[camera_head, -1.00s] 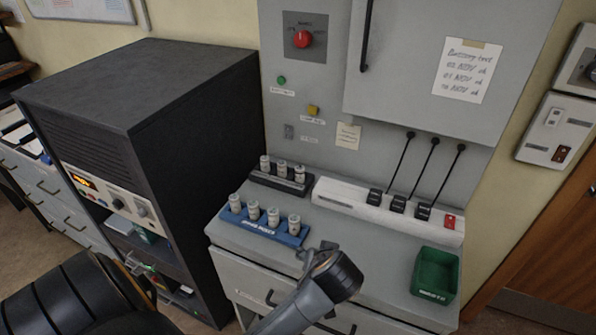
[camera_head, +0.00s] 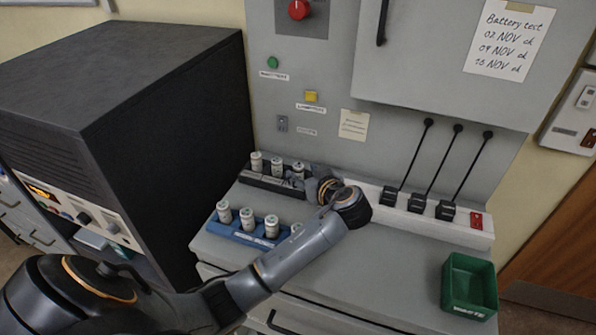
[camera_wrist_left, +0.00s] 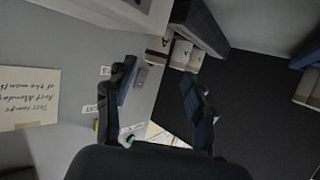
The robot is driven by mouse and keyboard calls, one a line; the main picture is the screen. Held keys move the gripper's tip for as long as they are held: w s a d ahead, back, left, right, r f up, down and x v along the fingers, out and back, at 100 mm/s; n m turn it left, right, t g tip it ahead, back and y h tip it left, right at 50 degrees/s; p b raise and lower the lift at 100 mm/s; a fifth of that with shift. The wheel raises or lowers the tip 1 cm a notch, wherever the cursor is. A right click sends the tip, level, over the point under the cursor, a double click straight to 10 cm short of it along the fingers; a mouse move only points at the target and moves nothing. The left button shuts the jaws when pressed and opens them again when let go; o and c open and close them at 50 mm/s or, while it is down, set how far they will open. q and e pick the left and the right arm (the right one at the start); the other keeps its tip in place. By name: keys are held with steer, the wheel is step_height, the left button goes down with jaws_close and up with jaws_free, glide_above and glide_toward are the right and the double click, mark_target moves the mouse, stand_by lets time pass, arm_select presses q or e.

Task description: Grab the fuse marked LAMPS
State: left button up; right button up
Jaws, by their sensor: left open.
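A black holder (camera_head: 262,181) with upright white fuses, one of them at its left end (camera_head: 256,163), stands at the back left of the grey console. A blue holder (camera_head: 232,235) with several similar fuses, such as the leftmost one (camera_head: 224,212), is in front of it. The small markings are too small to read, so I cannot tell which fuse says LAMPS. My left gripper (camera_head: 315,187) is beside the right end of the black holder, partly hidden by its own wrist. In the left wrist view its fingers (camera_wrist_left: 162,90) are apart with nothing between them. My right gripper is not in view.
A white strip (camera_head: 400,210) with black plugs and a red switch (camera_head: 477,220) runs right of my gripper. A green bin (camera_head: 469,286) stands at the right. The upright panel is close behind; a black cabinet (camera_head: 130,90) stands left.

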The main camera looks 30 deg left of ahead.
mark_target(300, 167)
arm_select(q)
steer(key=shift+w+a+p, duration=0.45)
steer(key=shift+w+a, duration=0.05)
steer(key=shift+a, duration=0.15)
steer(key=p+x, duration=0.1)
steer(key=x, duration=0.2)
steer(key=shift+w+f, duration=0.15)
steer(key=shift+w, duration=0.2)
steer(key=shift+w+a+f, duration=0.15)
steer(key=shift+a+f, duration=0.05)
steer(key=shift+a, duration=0.05)
jaws_close()
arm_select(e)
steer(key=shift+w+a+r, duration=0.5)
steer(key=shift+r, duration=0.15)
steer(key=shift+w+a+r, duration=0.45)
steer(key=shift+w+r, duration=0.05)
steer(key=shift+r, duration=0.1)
